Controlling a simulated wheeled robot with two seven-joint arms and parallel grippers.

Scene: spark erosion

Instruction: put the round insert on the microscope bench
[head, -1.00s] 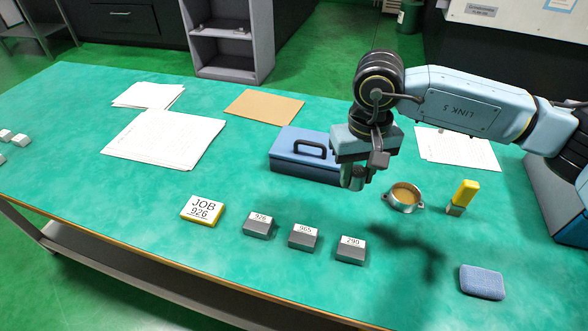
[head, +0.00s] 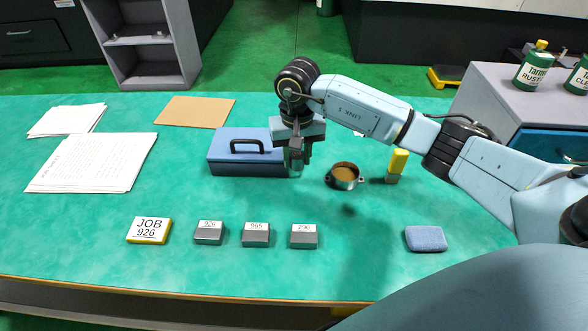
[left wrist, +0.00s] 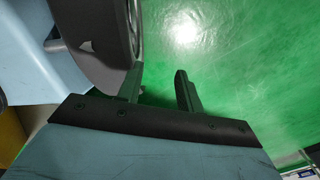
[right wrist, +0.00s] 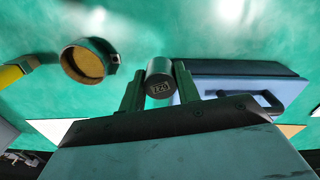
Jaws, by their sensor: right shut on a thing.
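My right gripper (right wrist: 160,90) is shut on a small dark metal cylinder, the round insert (right wrist: 159,86), with markings on its end face that are too small to read surely. In the head view my right gripper (head: 297,158) holds it above the green table, just right of a blue case. My left gripper (left wrist: 158,78) shows only in the left wrist view; its fingers stand apart with nothing between them, over a green surface. I cannot pick out a microscope bench in these frames.
A grey cabinet (head: 490,95) with bottles stands at right.

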